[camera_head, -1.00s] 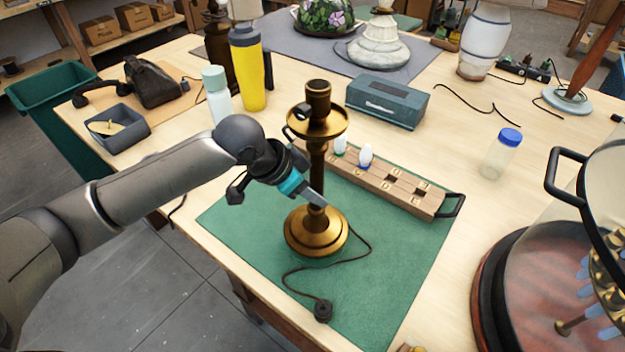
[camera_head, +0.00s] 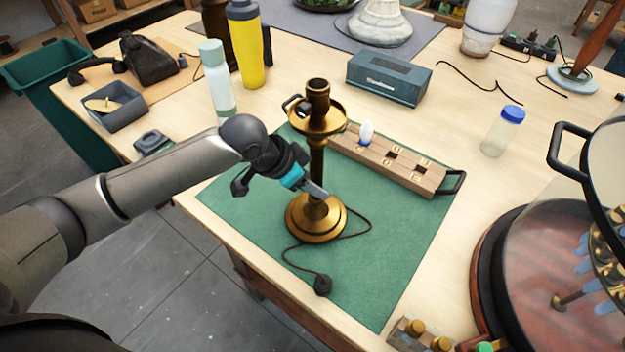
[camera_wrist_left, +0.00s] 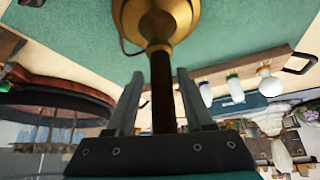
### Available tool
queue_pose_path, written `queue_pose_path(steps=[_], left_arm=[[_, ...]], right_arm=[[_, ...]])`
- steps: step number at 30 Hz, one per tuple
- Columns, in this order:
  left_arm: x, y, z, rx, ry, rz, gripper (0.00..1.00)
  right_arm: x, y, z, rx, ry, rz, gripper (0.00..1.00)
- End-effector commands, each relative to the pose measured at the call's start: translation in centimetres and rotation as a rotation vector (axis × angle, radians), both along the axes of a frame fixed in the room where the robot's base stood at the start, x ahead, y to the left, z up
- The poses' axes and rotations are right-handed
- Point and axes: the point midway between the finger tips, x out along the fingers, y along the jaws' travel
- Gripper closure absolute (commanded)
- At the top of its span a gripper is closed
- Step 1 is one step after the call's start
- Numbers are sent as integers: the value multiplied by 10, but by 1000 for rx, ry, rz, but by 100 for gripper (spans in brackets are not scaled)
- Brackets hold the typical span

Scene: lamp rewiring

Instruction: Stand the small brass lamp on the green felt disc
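The small brass lamp (camera_head: 317,222) stands upright on a rectangular green mat (camera_head: 375,275), a dark cord with a plug trailing from its base. My left gripper (camera_head: 316,190) is at the lower part of its stem, coming from the left. In the left wrist view its two fingers (camera_wrist_left: 160,98) lie on either side of the dark stem (camera_wrist_left: 162,85), with a gap showing beside it, so it looks open around the stem. The lamp base (camera_wrist_left: 160,15) appears at the top there. I cannot make out a separate green felt disc. My right gripper is not in view.
A wooden bulb rack (camera_head: 390,163) stands right behind the lamp. A blue-grey box (camera_head: 388,80), a blue-capped jar (camera_head: 502,132) and bottles (camera_head: 217,80) stand further back. A large glass-domed stand (camera_head: 510,280) fills the right. The mat's front right is clear.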

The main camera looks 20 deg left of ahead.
Motion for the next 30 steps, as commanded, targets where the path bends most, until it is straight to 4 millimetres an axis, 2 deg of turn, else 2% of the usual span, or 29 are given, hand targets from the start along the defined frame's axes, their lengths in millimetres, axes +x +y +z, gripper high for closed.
queue_pose_path(steps=[1, 3, 10, 14, 30], left_arm=[[0, 0, 0, 0, 0, 0, 41], [0, 0, 0, 0, 0, 0, 34], [0, 0, 1, 0, 0, 0, 34], [-2, 3, 7, 1, 0, 1, 34], [-42, 38, 91, 2, -1, 0, 34]], right_arm=[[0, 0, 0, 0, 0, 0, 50], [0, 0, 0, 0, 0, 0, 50], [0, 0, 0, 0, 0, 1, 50], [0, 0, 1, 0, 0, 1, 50], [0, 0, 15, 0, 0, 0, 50]])
